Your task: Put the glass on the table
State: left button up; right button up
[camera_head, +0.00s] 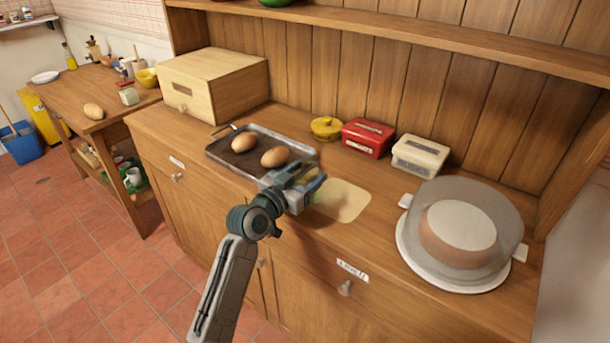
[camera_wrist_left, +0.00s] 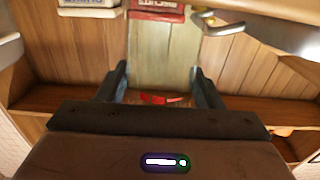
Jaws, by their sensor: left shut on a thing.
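My left gripper (camera_head: 306,188) is above the front part of the wooden counter, just right of the metal tray. Its fingers stand apart in the left wrist view (camera_wrist_left: 160,70), and it is shut on the glass (camera_wrist_left: 163,88). The glass is clear and hard to make out; a pale see-through area with a red patch shows between the fingers. The wooden table (camera_head: 88,88) is at the far left, holding a bread roll (camera_head: 93,111), a yellow bowl (camera_head: 147,77) and a white plate (camera_head: 45,77). My right gripper is not in view.
The metal tray (camera_head: 214,159) holds two rolls. A wooden bread box (camera_head: 215,82), yellow pot (camera_head: 326,128), red tin (camera_head: 367,138) and white tin (camera_head: 420,155) line the back. A covered cake stand (camera_head: 408,262) is at right. The table's front middle has free room.

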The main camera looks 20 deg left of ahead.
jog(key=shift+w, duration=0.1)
pick_arm(q)
jog(key=shift+f, duration=0.15)
jog(key=o, duration=1.1)
jog(key=shift+c, duration=0.2)
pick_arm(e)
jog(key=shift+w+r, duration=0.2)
pick_arm(q)
jog(key=shift+s+a, duration=0.15)
jog(key=shift+s, duration=0.15)
jog(key=b+v, duration=0.1)
jog(key=v, duration=1)
jog(key=shift+s, duration=0.2)
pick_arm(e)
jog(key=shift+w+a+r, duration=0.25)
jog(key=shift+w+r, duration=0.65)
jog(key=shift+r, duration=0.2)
